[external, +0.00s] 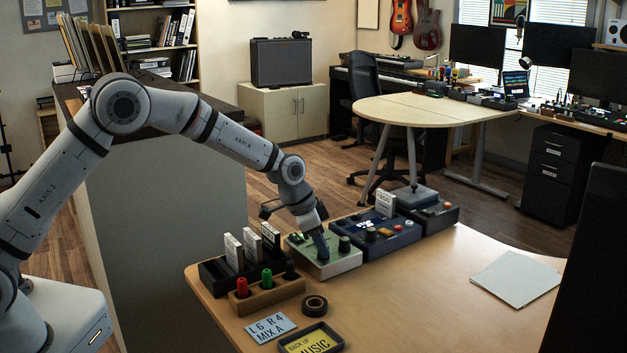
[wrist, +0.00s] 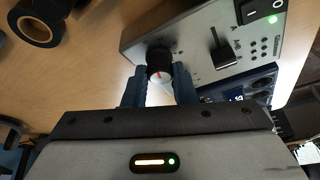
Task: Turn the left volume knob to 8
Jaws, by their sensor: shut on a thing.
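My gripper (external: 322,250) reaches down onto the pale green control box (external: 330,264) on the desk. In the wrist view my two blue fingers (wrist: 159,90) are on either side of a dark round knob (wrist: 158,62), shut on it. The knob has a pale top with a red mark. The small scale marks around it are too small to read. A slider (wrist: 221,50) and a black rocker switch (wrist: 262,9) are on the same panel. Another black knob (external: 344,244) stands right of my gripper in the external view. The gripped knob is hidden there by my fingers.
Blue and dark boxes (external: 390,240) adjoin on the right. A black rack with white modules (external: 232,251) and a wooden holder with red and green pegs (external: 266,287) stand left. Black tape (external: 315,305) and a card reading L 6 R 4 MIX A (external: 270,328) lie in front.

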